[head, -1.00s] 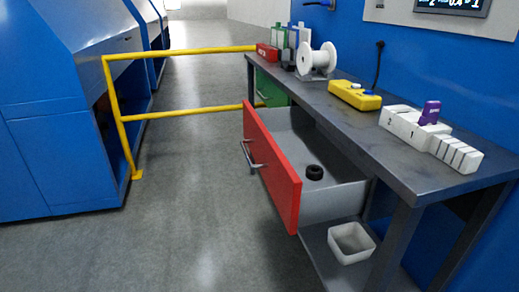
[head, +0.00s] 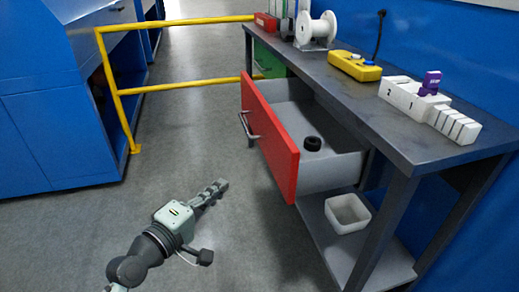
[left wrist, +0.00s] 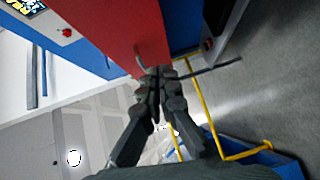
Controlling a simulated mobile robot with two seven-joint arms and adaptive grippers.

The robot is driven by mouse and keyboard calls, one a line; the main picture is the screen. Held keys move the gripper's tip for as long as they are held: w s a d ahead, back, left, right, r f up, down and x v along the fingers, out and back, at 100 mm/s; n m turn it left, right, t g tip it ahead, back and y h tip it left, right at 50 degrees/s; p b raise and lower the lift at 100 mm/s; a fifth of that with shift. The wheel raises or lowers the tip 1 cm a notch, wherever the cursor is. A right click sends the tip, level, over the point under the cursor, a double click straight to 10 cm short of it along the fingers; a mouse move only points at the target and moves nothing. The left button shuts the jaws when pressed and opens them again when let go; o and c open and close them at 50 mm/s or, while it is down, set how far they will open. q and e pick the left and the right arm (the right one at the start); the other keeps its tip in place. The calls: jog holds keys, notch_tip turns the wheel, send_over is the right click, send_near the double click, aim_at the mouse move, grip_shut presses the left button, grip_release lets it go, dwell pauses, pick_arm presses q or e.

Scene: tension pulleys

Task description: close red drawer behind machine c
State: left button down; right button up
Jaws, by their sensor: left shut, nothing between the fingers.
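The red drawer (head: 272,145) stands pulled out of the dark grey workbench, with its metal handle (head: 246,126) on the red front. A small black ring (head: 312,143) lies inside it. My left gripper (head: 222,185) is shut and empty, in front of and to the left of the red front, with clear floor between them in the head view. In the left wrist view the shut fingers (left wrist: 155,76) point toward a red panel (left wrist: 115,25), apparently the drawer front; the fingers partly hide the handle there. I cannot tell whether they touch it. My right gripper is not in view.
A green drawer (head: 268,60) sits farther along the bench (head: 345,95). A yellow rail (head: 180,87) and blue machines (head: 55,110) stand at the left. A white bin (head: 347,213) rests on the lower shelf. The floor before the drawer is clear.

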pick_arm(q)
notch_tip(320, 180, up, 3)
jog(key=w+n, duration=0.1)
jog(key=p, duration=0.1)
send_near(267, 143)
jog(key=a+x, duration=0.1)
jog(key=x, duration=0.4)
jog(key=shift+w+d+t+h, duration=0.15)
jog(key=shift+d+t+h, duration=0.2)
jog(key=shift+d, duration=0.4)
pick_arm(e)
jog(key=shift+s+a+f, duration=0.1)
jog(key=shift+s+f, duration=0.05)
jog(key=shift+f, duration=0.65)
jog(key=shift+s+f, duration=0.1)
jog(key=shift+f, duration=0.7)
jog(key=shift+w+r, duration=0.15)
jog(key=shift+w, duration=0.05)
pick_arm(q)
jog(key=shift+w+d, duration=0.1)
jog(key=shift+w, duration=0.05)
